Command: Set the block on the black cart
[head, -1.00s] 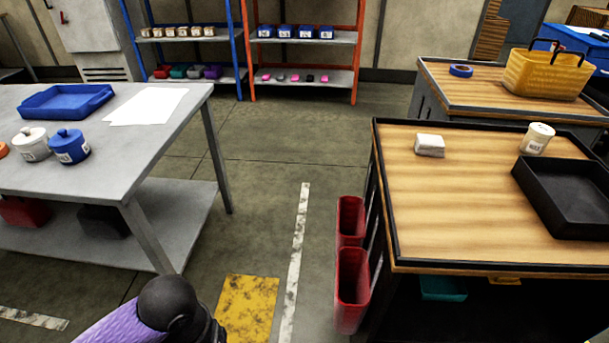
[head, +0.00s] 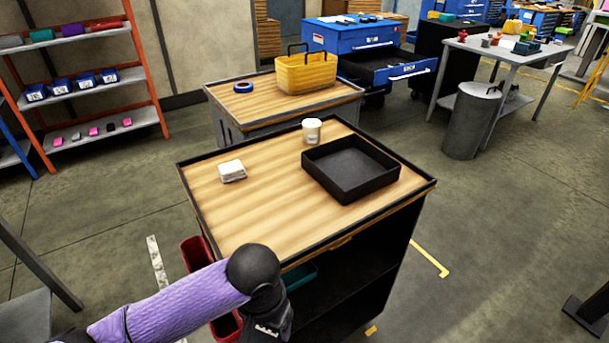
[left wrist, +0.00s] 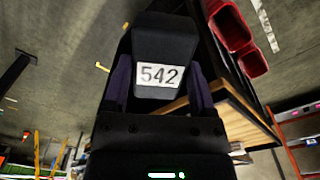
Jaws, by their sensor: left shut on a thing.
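The block (left wrist: 165,50) is dark with a white label reading 542. It shows in the left wrist view between the two purple fingers of my left gripper (left wrist: 160,90), which is shut on it. In the head view my left arm comes in from the lower left, and its gripper (head: 270,326) is at the near left side of the black cart (head: 262,208). The block cannot be made out there. The cart has a wooden top with a black rim and a dark open body. My right gripper is not in view.
On the cart top are a black tray (head: 375,180), a white cup (head: 312,130) and a white stack (head: 232,171). The wood left and front of the tray is bare. Red bins (head: 197,252) hang on its left side. Another wood-topped cart (head: 222,98) with a yellow basket (head: 306,76) stands behind.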

